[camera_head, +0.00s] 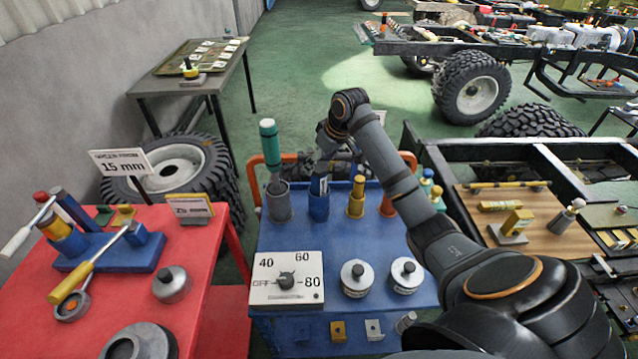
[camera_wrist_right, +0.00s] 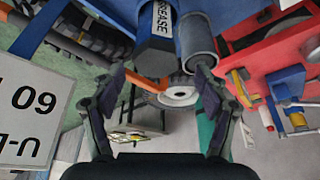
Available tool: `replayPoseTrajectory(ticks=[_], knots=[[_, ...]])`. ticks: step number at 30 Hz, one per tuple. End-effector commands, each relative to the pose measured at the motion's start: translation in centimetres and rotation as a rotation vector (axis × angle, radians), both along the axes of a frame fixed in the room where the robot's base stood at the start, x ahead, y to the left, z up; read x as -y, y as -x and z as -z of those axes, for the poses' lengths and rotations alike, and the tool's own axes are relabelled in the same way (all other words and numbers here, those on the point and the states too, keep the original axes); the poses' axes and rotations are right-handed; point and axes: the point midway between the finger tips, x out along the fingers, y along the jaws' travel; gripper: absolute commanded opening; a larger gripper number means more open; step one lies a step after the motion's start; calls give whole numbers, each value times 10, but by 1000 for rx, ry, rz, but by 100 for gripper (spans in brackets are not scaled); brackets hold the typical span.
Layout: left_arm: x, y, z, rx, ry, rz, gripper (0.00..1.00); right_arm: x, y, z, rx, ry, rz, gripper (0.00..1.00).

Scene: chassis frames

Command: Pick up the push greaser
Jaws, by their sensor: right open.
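A tall tool with a green handle (camera_head: 269,142), which looks like the push greaser, stands in a grey cup (camera_head: 279,203) at the back left of the blue cart. My right gripper (camera_head: 325,150) is open and empty above the blue cup beside it, to the right of the tool. In the right wrist view its fingers (camera_wrist_right: 160,82) are spread apart. The green handle (camera_wrist_right: 205,128) shows there behind the right-hand finger, and the grey cup (camera_wrist_right: 201,42) is above it. My left gripper is not in view.
The blue cup (camera_wrist_right: 155,45) carries a label reading "GREASE". A yellow piece (camera_head: 356,197) stands to its right. An orange rail (camera_head: 257,158) runs behind the cups. A dial box (camera_head: 287,279) and two round weights (camera_head: 358,277) are in front. A red table (camera_head: 115,225) stands left.

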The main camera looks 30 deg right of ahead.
Motion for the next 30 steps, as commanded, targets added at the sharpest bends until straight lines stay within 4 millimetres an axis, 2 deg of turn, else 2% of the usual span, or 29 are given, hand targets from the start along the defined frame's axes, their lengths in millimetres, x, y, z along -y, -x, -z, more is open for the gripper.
replayPoseTrajectory(ticks=[2, 7, 12, 16, 30], knots=[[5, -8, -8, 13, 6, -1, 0, 2, -1, 12, -7, -2, 2, 74], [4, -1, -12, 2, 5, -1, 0, 3, -10, 38, -4, -2, 1, 74], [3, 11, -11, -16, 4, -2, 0, 2, -13, 46, -2, 0, 1, 74], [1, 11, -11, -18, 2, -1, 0, 2, -13, 45, -2, 0, 1, 72], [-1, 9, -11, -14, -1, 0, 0, 2, -12, 45, -2, 0, 1, 9]])
